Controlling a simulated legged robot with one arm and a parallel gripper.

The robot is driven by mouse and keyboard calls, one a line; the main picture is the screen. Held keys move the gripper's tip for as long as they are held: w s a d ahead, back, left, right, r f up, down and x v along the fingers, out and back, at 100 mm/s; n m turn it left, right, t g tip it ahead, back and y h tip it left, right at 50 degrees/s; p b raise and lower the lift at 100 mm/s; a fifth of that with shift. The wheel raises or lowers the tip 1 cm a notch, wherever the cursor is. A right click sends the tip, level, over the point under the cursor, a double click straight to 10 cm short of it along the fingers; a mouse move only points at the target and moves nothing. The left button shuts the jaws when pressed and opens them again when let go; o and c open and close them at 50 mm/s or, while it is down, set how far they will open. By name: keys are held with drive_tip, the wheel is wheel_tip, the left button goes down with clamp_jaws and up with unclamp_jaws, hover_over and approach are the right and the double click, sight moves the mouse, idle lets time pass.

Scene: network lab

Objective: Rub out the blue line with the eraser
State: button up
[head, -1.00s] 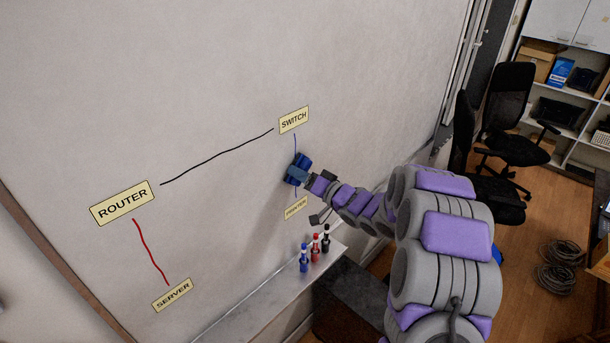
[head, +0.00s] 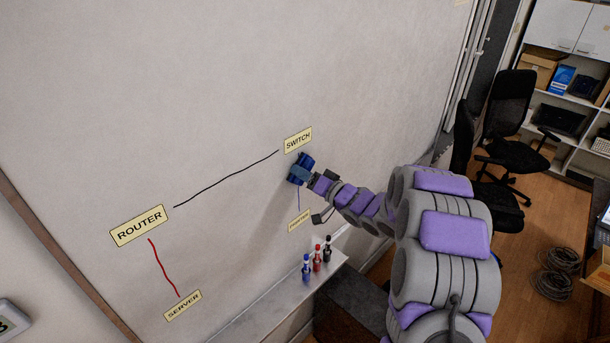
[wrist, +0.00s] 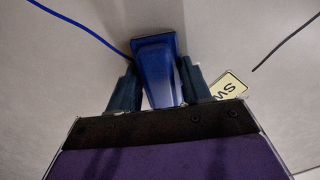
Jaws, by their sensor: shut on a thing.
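My gripper (head: 304,175) is shut on a blue eraser (head: 299,165) at the whiteboard, just below the SWITCH label (head: 298,140). In the wrist view the eraser (wrist: 158,70) sits between the two dark fingers of my gripper (wrist: 160,88). The blue line (head: 298,198) shows below the eraser, running down to the PRINTER label (head: 299,220). In the wrist view the blue line (wrist: 75,25) runs from the top left to the eraser's edge. The eraser hides part of the board, and I cannot tell whether it touches the surface.
A black line (head: 228,178) joins the ROUTER label (head: 139,226) and SWITCH. A red line (head: 163,267) runs from ROUTER to the SERVER label (head: 182,306). A blue marker (head: 306,269), a red marker (head: 317,260) and a black marker (head: 327,249) stand on the ledge (head: 270,312) below.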

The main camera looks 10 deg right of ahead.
sight(309, 165)
drive_tip(key=shift+d+r+p, duration=0.3)
drive_tip(key=shift+d+r, duration=0.15)
drive_tip(key=shift+r, duration=0.1)
drive_tip(key=shift+w+d+r+p, duration=0.1)
drive_tip(key=shift+d+r+p, duration=0.05)
drive_tip(key=shift+r+p, duration=0.85)
drive_tip(key=shift+a+r+p, duration=0.4)
drive_tip(key=shift+r+p, duration=0.3)
drive_tip(key=shift+r, duration=0.05)
drive_tip(key=shift+w+d+f, duration=0.15)
drive_tip(key=shift+f, duration=1.7)
drive_tip(key=shift+f+b, duration=0.35)
drive_tip(key=shift+f, duration=0.65)
drive_tip(key=shift+f+b, duration=1.75)
drive_tip(key=shift+f, duration=6.85)
